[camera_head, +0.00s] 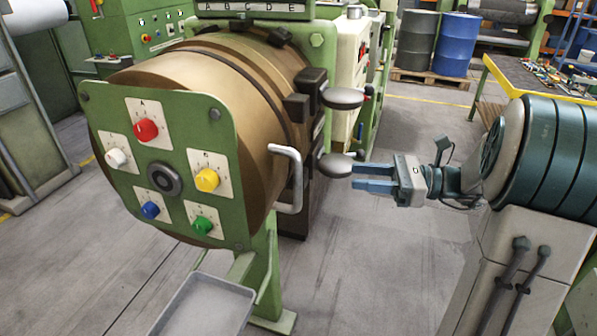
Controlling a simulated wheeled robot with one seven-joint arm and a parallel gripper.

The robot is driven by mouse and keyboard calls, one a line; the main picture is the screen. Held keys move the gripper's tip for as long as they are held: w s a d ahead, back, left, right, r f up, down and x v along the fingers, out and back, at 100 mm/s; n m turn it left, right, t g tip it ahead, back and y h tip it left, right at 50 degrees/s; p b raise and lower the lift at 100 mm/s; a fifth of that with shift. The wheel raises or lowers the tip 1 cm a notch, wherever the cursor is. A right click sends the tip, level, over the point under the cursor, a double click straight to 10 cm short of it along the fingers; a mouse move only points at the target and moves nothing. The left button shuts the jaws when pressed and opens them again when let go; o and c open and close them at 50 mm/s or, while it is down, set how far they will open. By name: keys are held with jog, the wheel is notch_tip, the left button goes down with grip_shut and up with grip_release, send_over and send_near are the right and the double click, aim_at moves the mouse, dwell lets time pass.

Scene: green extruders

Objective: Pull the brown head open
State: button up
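The brown head (262,128) is a large drum on the green machine, left of centre. A green plate (183,226) with coloured knobs covers its front. A pale bent handle (293,182) stands out from the head's right side. Two dark oval knobs (342,98) (334,165) stick out to the right behind it. No clear gap shows between the head and the machine body. My gripper (354,177) is to the right of the handle, apart from it. Its two blue fingers are spread and empty, pointing left, with the tips close to the lower dark knob; contact cannot be told.
A grey tray (208,308) is below the head, beside a green support leg (262,265). Blue and dark barrels (455,45) stand on a pallet at the back. A yellow-edged table (520,80) is at the back right. The floor (370,250) below my gripper is clear.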

jog(key=p, duration=0.3)
send_over(298, 201)
jog(key=w, duration=0.1)
grip_shut()
